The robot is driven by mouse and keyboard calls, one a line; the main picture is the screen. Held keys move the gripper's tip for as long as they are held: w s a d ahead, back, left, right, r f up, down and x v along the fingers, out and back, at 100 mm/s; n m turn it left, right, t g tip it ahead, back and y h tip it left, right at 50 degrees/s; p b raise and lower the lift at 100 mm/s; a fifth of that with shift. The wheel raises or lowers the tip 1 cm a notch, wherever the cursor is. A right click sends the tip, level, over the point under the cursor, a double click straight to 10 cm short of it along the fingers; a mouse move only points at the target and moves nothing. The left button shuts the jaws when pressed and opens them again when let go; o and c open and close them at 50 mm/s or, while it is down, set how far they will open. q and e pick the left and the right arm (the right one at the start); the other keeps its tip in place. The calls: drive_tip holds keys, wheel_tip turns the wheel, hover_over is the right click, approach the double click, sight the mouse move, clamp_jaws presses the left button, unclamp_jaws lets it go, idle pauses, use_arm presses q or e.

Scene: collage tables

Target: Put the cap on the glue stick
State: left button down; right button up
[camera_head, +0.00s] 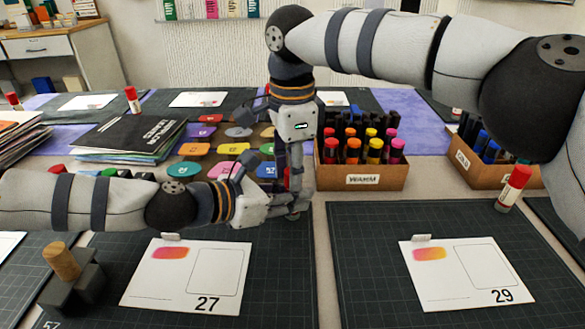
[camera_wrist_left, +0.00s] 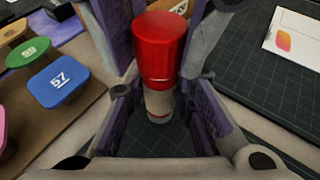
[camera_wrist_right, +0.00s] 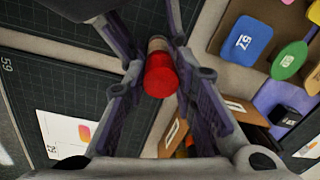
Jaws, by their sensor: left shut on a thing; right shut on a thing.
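A glue stick with a pale body (camera_wrist_left: 158,103) stands between the fingers of my left gripper (camera_wrist_left: 160,112), which is shut on it. A red cap (camera_wrist_left: 160,45) is in line with the body, at its upper end. My right gripper (camera_wrist_right: 160,85) comes from above and is shut on the red cap (camera_wrist_right: 160,75). The cap and body appear to meet; I cannot tell how firmly the cap sits. In the head view my left gripper (camera_head: 283,205) and right gripper (camera_head: 296,182) meet near the middle, hiding most of the stick; a little red shows between them.
A box of warm-coloured markers (camera_head: 361,178) stands just right of the grippers, with another marker box (camera_head: 470,160) farther right. Numbered colour tiles (camera_head: 233,149) lie behind. Another red-capped glue stick (camera_head: 513,187) stands at right. Cards (camera_head: 190,275) lie on dark mats in front.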

use_arm(q)
drive_tip(key=shift+d+r, duration=0.15)
drive_tip(key=shift+r, duration=0.05)
use_arm(e)
drive_tip(key=shift+s+a+f, duration=0.1)
drive_tip(key=shift+s+f, duration=0.05)
drive_tip(key=shift+f, duration=0.25)
drive_tip(key=shift+s+a+f, duration=0.1)
drive_tip(key=shift+f, duration=0.3)
drive_tip(key=o, duration=0.5)
drive_tip(key=shift+o, duration=0.2)
drive_tip(key=shift+w+r, duration=0.1)
use_arm(q)
drive_tip(key=shift+s+d, duration=0.1)
use_arm(e)
drive_tip(key=shift+w+r, duration=0.15)
drive_tip(key=shift+r, duration=0.1)
drive_tip(key=shift+r, duration=0.1)
use_arm(q)
drive_tip(key=shift+f, duration=0.1)
use_arm(e)
wheel_tip(320, 180, up, 4)
drive_tip(key=shift+d+f, duration=0.1)
use_arm(q)
drive_tip(key=shift+a, duration=0.25)
use_arm(e)
drive_tip(key=c, duration=0.4)
drive_tip(key=shift+c, duration=0.2)
